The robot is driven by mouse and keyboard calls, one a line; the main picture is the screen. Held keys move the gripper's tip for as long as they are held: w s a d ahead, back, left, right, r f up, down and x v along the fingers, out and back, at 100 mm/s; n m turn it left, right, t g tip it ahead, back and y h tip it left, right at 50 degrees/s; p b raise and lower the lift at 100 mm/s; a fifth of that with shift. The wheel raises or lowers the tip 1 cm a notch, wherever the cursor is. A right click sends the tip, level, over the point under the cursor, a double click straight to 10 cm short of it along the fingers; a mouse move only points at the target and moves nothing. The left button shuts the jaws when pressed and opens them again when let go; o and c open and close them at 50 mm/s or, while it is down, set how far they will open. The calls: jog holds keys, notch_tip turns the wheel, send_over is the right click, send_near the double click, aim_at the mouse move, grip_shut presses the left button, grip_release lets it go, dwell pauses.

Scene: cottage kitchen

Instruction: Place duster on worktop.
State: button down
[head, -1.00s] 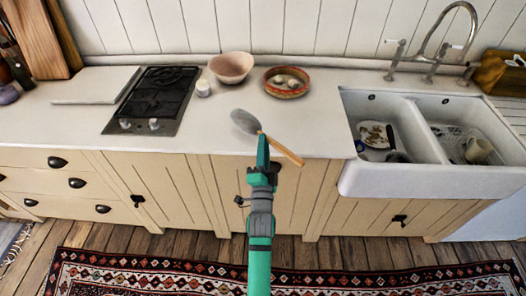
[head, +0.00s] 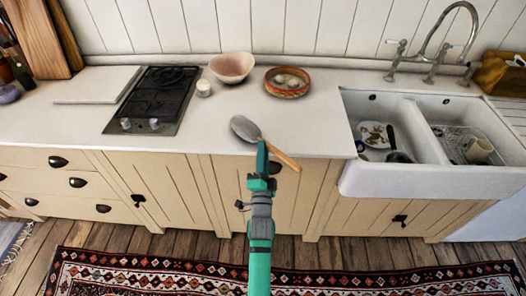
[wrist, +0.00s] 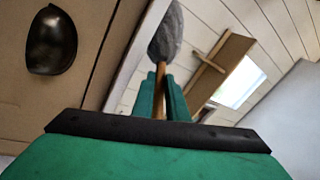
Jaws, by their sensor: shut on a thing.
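The duster has a grey fluffy head (head: 245,128) and a wooden handle (head: 282,156). My gripper (head: 262,146) is shut on the handle, in front of the worktop's front edge. In the head view the duster's head overlaps the pale worktop (head: 200,125), and the handle slants down to the right past the edge. In the wrist view the grey head (wrist: 166,30) stands beyond my fingers (wrist: 160,98), with the handle between them. I cannot tell how far the duster is above the worktop.
A black hob (head: 153,95) lies left of the duster. A pink bowl (head: 231,67), a small white pot (head: 204,88) and a patterned bowl (head: 287,82) stand behind it. A double sink (head: 405,178) is at the right. The worktop around the duster's head is clear.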

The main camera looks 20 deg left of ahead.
jog(key=shift+f, duration=0.2)
jog(key=c, duration=1.7)
grip_release()
jog(key=shift+c, duration=0.2)
jog(key=shift+r, duration=0.2)
